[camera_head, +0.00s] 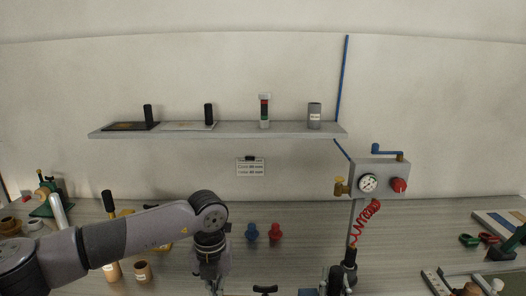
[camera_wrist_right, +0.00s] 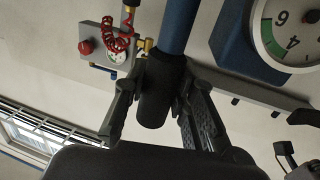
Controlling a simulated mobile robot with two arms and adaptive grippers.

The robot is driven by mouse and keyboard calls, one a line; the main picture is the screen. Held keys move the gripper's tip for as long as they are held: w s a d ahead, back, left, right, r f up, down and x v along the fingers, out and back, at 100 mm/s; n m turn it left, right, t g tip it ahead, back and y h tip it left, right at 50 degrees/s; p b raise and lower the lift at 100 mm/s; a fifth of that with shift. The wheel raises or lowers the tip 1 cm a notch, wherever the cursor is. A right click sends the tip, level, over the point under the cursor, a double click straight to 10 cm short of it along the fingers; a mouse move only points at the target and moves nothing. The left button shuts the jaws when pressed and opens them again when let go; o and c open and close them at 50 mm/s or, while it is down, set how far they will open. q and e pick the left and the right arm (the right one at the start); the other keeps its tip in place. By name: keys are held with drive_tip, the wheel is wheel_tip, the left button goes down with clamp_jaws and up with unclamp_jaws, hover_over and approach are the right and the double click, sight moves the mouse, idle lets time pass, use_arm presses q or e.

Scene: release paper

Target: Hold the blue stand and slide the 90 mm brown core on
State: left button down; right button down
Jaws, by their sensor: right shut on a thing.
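My right gripper (camera_wrist_right: 160,100) is shut on the black grip (camera_wrist_right: 158,92) of a blue post (camera_wrist_right: 180,25) in the right wrist view. I take this post to be the blue stand, but its full shape is not visible. In the head view my right gripper (camera_head: 340,280) is at the bottom edge, where its hold is unclear. My left gripper (camera_head: 212,284) points down at the bottom edge; its fingers are too unclear to judge. A tall brown core (camera_head: 112,271) with a white label stands left of it, and a shorter brown core (camera_head: 143,271) stands between them.
Blue (camera_head: 252,232) and red (camera_head: 275,232) cone-shaped pieces stand behind the grippers. A gauge panel (camera_head: 379,172) with a red coiled hose (camera_head: 364,222) is at the right. A wall shelf (camera_head: 235,131) holds several items. A blue body with a dial (camera_wrist_right: 290,30) appears close in the wrist view.

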use_arm(q)
drive_tip(key=shift+d, duration=3.95)
drive_tip(key=shift+a, duration=0.5)
drive_tip(key=shift+a+r, duration=0.1)
drive_tip(key=shift+r, duration=0.05)
drive_tip(key=shift+a+r, duration=0.1)
drive_tip(key=shift+r, duration=2.75)
wheel_tip(320, 180, up, 12)
drive_tip(key=c, duration=2.4)
unclamp_jaws()
